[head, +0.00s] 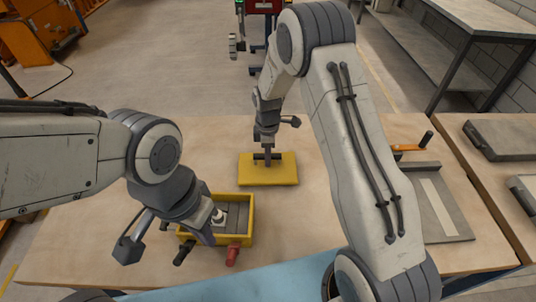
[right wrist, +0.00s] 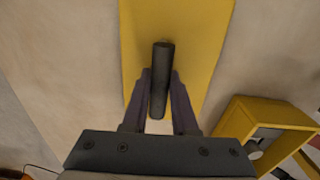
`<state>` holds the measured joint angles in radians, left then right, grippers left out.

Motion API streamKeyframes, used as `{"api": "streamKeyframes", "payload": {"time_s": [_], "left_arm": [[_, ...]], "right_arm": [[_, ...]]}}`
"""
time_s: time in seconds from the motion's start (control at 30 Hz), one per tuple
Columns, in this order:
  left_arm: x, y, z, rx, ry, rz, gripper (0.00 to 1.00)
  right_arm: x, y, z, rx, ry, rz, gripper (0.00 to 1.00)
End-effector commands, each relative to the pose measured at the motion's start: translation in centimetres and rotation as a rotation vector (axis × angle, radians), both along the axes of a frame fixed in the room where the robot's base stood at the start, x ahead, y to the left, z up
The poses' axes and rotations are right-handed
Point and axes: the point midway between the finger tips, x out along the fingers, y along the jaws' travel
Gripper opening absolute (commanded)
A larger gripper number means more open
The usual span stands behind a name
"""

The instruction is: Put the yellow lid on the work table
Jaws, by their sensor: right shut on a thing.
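The yellow lid (head: 285,176) is a flat plate with a dark bar handle (right wrist: 160,85). It lies level on, or just above, the wooden work table (head: 120,180); I cannot tell whether it touches. My right gripper (head: 266,160) is above the lid and shut on its handle; in the right wrist view the two fingers stand either side of the bar, over the yellow plate (right wrist: 205,60). The open yellow box (head: 250,212) stands nearer me, to the left of the lid. My left gripper (head: 205,234) is at the box's left side; its fingers are not clear.
The box holds a small white part (head: 218,215), and red (head: 233,255) and black (head: 184,253) grips stick out at its front. A grey plate with a pale strip (head: 437,205) and an orange-handled tool (head: 412,146) lie to the right. Bare table surrounds the lid.

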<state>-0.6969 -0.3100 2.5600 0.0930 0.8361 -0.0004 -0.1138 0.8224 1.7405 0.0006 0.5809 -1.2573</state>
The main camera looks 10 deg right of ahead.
Motion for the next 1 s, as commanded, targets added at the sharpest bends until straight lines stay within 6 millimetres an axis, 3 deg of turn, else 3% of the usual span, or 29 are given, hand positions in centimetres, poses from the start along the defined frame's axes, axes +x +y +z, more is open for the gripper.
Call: {"api": "streamKeyframes", "payload": {"time_s": [0.37, 0.4, 0.43, 0.47, 0.77, 0.87, 1.0], "left_arm": [[0.0, 0.0, -0.2, 0.0, 0.0, 0.0, 0.0], [0.0, 0.0, -0.1, 0.0, 0.0, 0.0, 0.0], [0.0, 0.0, -0.1, 0.0, 0.0, 0.0, 0.0], [0.0, 0.0, -0.1, 0.0, 0.0, 0.0, 0.0], [0.0, 0.0, 0.0, 0.0, 0.0, 0.0, 0.0], [0.0, 0.0, -0.1, 0.0, 0.0, 0.0, 0.0], [0.0, 0.0, -0.5, 0.0, 0.0, 0.0, 0.0]], "right_arm": [[0.0, 0.0, -0.5, 0.001, -0.002, 0.0, 0.0], [0.0, 0.0, -0.4, 0.001, -0.002, 0.0, 0.42], [0.0, 0.0, -0.3, 0.001, -0.002, 0.0, 0.53], [0.0, 0.0, -0.3, 0.001, -0.002, 0.0, 0.56], [0.0, 0.0, -0.2, 0.001, -0.002, 0.0, 0.56], [0.1, 0.0, 0.3, 0.0, -0.004, 0.0, 0.56], [0.2, 0.0, 2.5, 0.001, -0.007, 0.0, 0.56]]}}
